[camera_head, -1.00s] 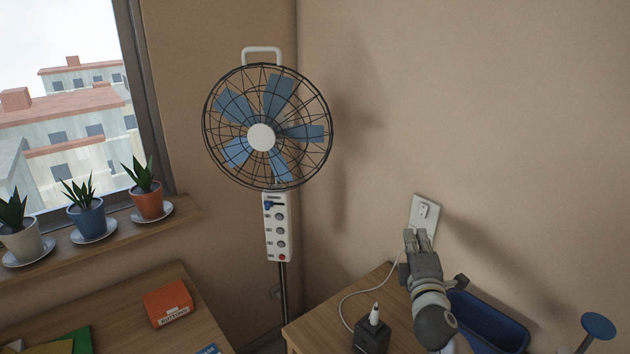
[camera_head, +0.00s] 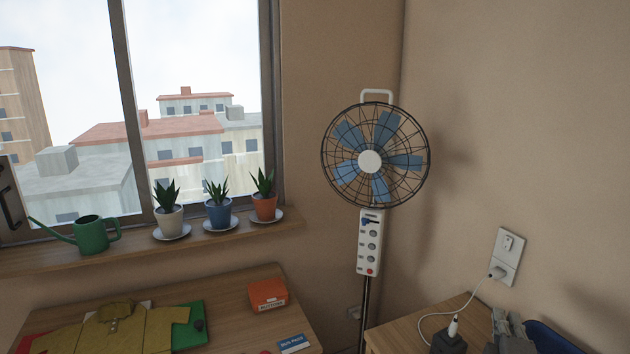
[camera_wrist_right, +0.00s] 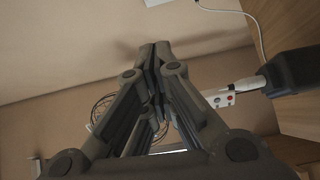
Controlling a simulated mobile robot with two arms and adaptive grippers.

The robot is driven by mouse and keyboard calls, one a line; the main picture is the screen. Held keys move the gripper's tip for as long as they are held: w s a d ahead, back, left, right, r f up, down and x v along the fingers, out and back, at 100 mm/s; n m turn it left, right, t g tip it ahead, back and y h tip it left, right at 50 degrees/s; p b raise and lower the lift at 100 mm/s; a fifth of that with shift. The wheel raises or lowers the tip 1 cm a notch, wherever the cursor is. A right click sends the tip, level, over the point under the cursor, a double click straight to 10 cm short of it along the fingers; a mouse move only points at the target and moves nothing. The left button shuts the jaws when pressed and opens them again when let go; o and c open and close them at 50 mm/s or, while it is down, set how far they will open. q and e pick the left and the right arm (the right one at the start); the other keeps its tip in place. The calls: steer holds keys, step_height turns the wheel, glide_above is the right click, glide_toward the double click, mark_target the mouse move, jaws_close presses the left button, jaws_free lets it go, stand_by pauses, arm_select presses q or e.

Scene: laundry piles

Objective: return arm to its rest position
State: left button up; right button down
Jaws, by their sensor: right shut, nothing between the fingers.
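My right gripper (camera_head: 508,324) shows at the bottom right of the head view, low over the small wooden table, partly cut off by the frame. In the right wrist view its fingers (camera_wrist_right: 155,52) are closed together with nothing between them. The wall outlet (camera_head: 506,256) is above the gripper, apart from it, with a white plug in its lower socket. My left gripper is in neither view.
A black charger base with a white toothbrush-like item (camera_head: 453,328) stands on the small table (camera_head: 405,330) left of the gripper. A blue bin (camera_head: 550,338) is at its right. The standing fan (camera_head: 370,162) is in the corner.

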steer(key=s+a+f+m+g+y, duration=0.2)
steer(key=s+a+f+m+g, duration=0.25)
steer(key=s+f, duration=0.45)
steer(key=s+a+f+m+g+y, duration=0.2)
steer(key=s+a+f+m+g, duration=0.3)
steer(key=s+f, duration=0.45)
steer(key=s+a+f+m+g+y, duration=0.1)
steer(key=s+a+f+g+y, duration=0.25)
steer(key=s+a, duration=0.7)
steer(key=s+d+f+g, duration=0.1)
steer(key=s+f, duration=0.1)
steer(key=f, duration=1.1)
steer(key=s+d+f, duration=0.1)
steer(key=s+f, duration=0.1)
steer(key=f, duration=1.1)
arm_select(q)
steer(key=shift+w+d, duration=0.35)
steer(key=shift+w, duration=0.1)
arm_select(e)
steer(key=s+d+f+g, duration=0.1)
steer(key=s+d+f, duration=0.2)
steer(key=s+f, duration=1.1)
steer(key=shift+s+f, duration=0.35)
steer(key=shift+s, duration=0.8)
